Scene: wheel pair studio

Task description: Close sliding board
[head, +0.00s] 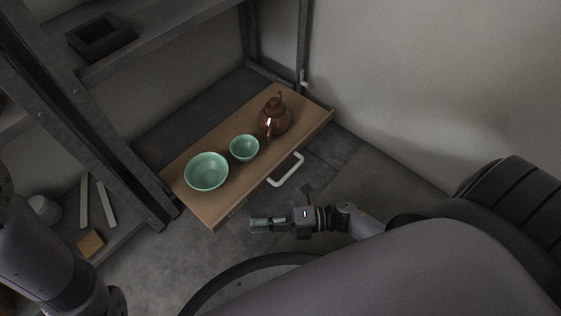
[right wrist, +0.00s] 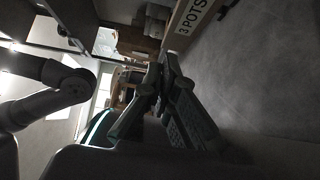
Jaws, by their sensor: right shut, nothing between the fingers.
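The sliding board (head: 222,200) is a brown wooden board pulled out from the lower level of a dark metal shelf in the head view. A white handle (head: 287,171) is on its front edge. In the right wrist view the board's front edge (right wrist: 196,24) reads "3 POTS". My right gripper (head: 253,225) is shut and empty, in front of the board's edge and left of the handle, apart from both. It also shows in the right wrist view (right wrist: 165,62). My left gripper is not in view; only part of my left arm shows at the lower left.
On the board stand a larger green bowl (head: 206,172), a smaller green bowl (head: 244,148) and a brown teapot (head: 277,117). A black tray (head: 100,37) sits on the upper shelf. A tan block (head: 90,244) lies at the lower left. The wall is close on the right.

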